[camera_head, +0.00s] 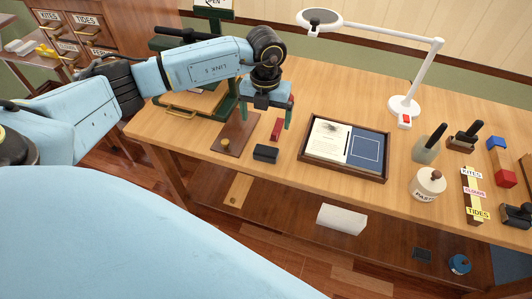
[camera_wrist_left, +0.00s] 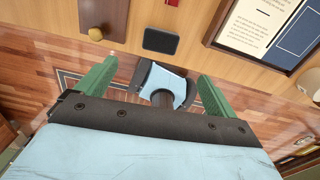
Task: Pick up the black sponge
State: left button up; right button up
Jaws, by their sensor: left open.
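The black sponge (camera_head: 265,152) is a small dark block lying flat near the front edge of the wooden desk. It also shows in the left wrist view (camera_wrist_left: 160,41), beyond the fingertips and roughly centred between them. My left gripper (camera_head: 267,114) is open, its green fingers pointing down over the desk, above and behind the sponge in the head view. In the left wrist view the left gripper (camera_wrist_left: 155,80) has nothing between its fingers at close range. The sponge is apart from both fingers. My right gripper is not seen.
A red block (camera_head: 276,129) lies just behind the sponge. A brown board with a brass knob (camera_head: 225,142) lies to its left, and a framed document tray (camera_head: 376,177) to its right. A white lamp (camera_head: 404,105), stamps and a jar (camera_head: 428,185) stand farther right.

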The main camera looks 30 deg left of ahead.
pick_arm(q)
jog(key=b, duration=0.6)
send_over(264, 150)
jog(key=f, duration=0.7)
jog(key=shift+w+d+f, duration=0.1)
jog(key=shift+d+f, duration=0.15)
jog(key=shift+d, duration=0.05)
jog(key=shift+f, duration=0.5)
jog(key=f+b, duration=0.4)
jog(key=shift+a+f, duration=0.2)
jog(key=shift+f, duration=0.2)
jog(key=shift+a+f+b, duration=0.25)
jog(key=shift+b, duration=0.05)
jog(key=shift+d, duration=0.15)
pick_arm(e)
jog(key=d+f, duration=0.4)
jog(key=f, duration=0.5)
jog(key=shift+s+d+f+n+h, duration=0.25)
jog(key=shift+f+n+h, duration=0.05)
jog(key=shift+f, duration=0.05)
pick_arm(q)
jog(key=shift+c, duration=0.4)
